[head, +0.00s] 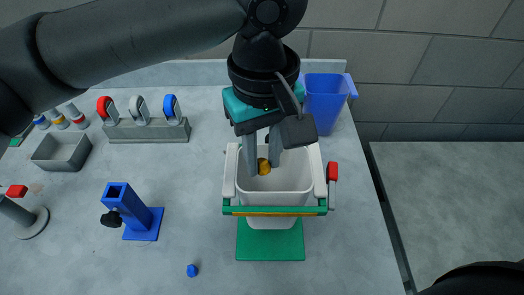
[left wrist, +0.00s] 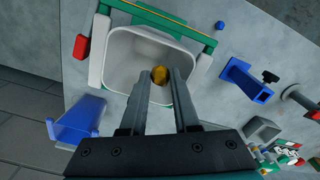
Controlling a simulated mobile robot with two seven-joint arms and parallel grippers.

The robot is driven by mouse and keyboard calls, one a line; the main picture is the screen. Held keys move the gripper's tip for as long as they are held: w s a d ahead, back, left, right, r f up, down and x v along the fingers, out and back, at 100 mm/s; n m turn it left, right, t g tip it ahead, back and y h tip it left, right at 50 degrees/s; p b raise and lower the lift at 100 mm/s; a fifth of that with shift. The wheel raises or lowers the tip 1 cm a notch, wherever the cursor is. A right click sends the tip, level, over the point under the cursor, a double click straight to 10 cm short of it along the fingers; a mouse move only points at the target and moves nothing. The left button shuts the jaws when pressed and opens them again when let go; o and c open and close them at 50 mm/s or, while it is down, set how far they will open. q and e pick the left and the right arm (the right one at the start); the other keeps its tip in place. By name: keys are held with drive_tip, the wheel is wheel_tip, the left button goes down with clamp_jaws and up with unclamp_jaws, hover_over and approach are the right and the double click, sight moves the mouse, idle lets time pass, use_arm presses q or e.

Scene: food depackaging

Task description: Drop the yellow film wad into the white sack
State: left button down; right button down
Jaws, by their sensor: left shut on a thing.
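The yellow film wad (head: 264,166) is a small yellow lump between the fingertips of my left gripper (head: 263,164). It also shows between the fingers in the left wrist view (left wrist: 159,74). The left gripper is shut on it and points down over the mouth of the white sack (head: 297,177). The sack hangs open in a stand with a green front bar (head: 275,211); its pale inside shows in the left wrist view (left wrist: 125,48). The wad appears within the sack's outline; its exact height against the rim is hard to tell. My right gripper is not in view.
A blue bin (head: 325,100) stands behind the sack at right. A red-handled clamp part (head: 332,172) is at the stand's right side. A blue post holder (head: 127,208), small blue piece (head: 192,270), grey tray (head: 62,151) and ring rack (head: 146,128) stand left.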

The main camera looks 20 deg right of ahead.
sight(263, 161)
use_arm(q)
drive_tip(key=c, duration=0.6)
unclamp_jaws()
wheel_tip(263, 161, up, 15)
drive_tip(key=shift+r+p, duration=0.15)
drive_tip(key=shift+p, duration=0.3)
